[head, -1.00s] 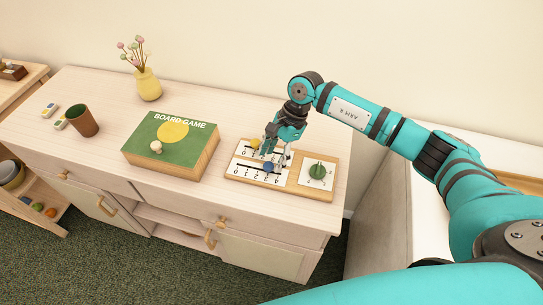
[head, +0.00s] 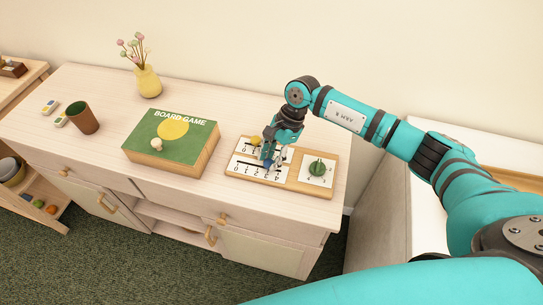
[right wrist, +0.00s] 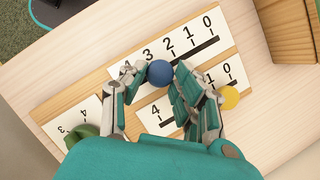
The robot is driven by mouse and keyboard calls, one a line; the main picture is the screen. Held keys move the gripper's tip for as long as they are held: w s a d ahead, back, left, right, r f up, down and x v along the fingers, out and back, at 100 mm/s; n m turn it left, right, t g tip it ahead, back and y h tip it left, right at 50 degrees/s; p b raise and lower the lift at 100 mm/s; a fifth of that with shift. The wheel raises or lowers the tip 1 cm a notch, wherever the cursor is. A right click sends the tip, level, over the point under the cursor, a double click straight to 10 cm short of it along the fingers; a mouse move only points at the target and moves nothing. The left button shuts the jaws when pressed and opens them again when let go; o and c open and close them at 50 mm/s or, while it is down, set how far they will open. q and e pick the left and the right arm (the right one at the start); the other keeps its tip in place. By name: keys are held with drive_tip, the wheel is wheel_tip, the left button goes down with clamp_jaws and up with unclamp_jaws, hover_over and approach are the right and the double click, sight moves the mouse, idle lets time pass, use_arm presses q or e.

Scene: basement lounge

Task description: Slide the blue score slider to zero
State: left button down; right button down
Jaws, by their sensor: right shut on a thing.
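The score board (head: 236,171) lies flat near the right end of the cabinet top. Its blue slider knob (right wrist: 160,73) sits on a track numbered 0 to 4, close to the 3 and 4 marks. The 0 end (right wrist: 207,22) is at the upper right in the right wrist view and at the left in the head view. My right gripper (head: 270,162) points down over the board, its fingers shut on either side of the blue knob. In the head view the fingers partly hide the knob. My left gripper is not in view.
A yellow knob (right wrist: 229,97) sits near the low end of a parallel track, beside my right fingers. A green dial (head: 317,168) is at the board's right end. The board game box (head: 170,143) stands left, with bare cabinet top between.

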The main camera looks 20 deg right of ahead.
drive_tip(key=w+a+b, duration=0.1)
drive_tip(key=a+b, duration=0.1)
drive_tip(key=w+a+b, duration=0.2)
drive_tip(key=a+b, duration=0.1)
drive_tip(key=w+a+b, duration=0.2)
drive_tip(key=shift+a+f, duration=0.2)
drive_tip(key=shift+w+a+r+b, duration=0.2)
drive_tip(key=shift+b, duration=0.15)
drive_tip(key=shift+s+d+r, duration=0.1)
drive_tip(key=shift+r, duration=0.1)
drive_tip(key=c, duration=1.2)
unclamp_jaws()
drive_tip(key=shift+o, duration=1.1)
drive_tip(key=shift+a+f, duration=0.1)
drive_tip(key=shift+a, duration=0.1)
